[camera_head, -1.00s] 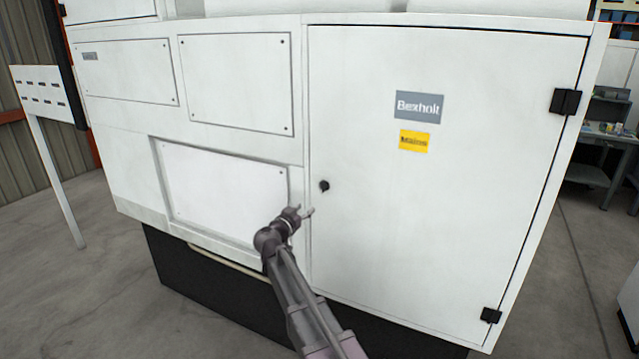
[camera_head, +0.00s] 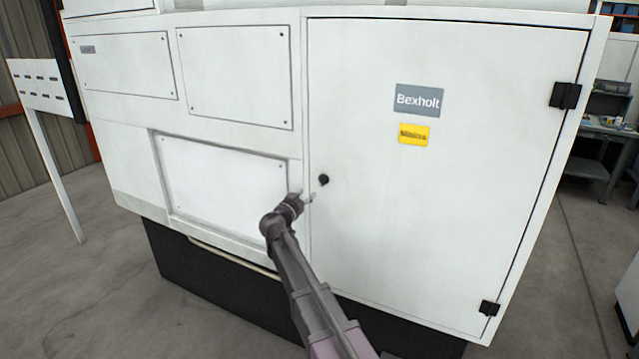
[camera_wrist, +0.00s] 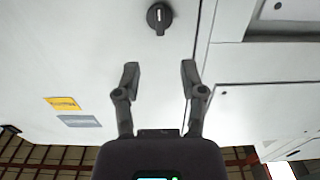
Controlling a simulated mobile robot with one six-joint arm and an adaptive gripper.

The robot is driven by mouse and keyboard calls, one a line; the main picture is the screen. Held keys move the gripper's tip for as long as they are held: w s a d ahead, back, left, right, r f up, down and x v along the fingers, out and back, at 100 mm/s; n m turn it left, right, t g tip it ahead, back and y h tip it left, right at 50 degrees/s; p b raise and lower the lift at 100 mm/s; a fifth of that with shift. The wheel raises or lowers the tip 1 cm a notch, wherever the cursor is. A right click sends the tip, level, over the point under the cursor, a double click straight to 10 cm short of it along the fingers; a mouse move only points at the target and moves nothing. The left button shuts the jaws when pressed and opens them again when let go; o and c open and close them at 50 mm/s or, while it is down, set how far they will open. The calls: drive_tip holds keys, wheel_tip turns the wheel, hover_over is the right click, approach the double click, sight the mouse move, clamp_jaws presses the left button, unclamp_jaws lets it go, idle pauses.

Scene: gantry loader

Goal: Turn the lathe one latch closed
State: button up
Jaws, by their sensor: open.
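The latch (camera_head: 323,180) is a small round black knob at the left edge of the white cabinet door (camera_head: 440,220). In the wrist view the latch (camera_wrist: 159,17) shows a light mark along its raised grip, which points up and down in the picture. My gripper (camera_head: 307,197) is just left of and below the latch in the head view. In the wrist view my gripper (camera_wrist: 160,72) has its two fingers apart, with nothing between them. The latch lies beyond the fingertips, clear of them. The door looks flush with its frame.
The door carries a grey Bexholt label (camera_head: 419,100) and a yellow label (camera_head: 414,134). Black hinges (camera_head: 565,95) sit on its right edge. A recessed panel (camera_head: 220,190) lies left of my gripper. A workbench (camera_head: 600,140) stands at the far right.

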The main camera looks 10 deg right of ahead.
sight(321, 181)
drive_tip(key=x, duration=1)
drive_tip(key=shift+w, duration=0.15)
drive_tip(key=shift+d, duration=0.1)
clamp_jaws()
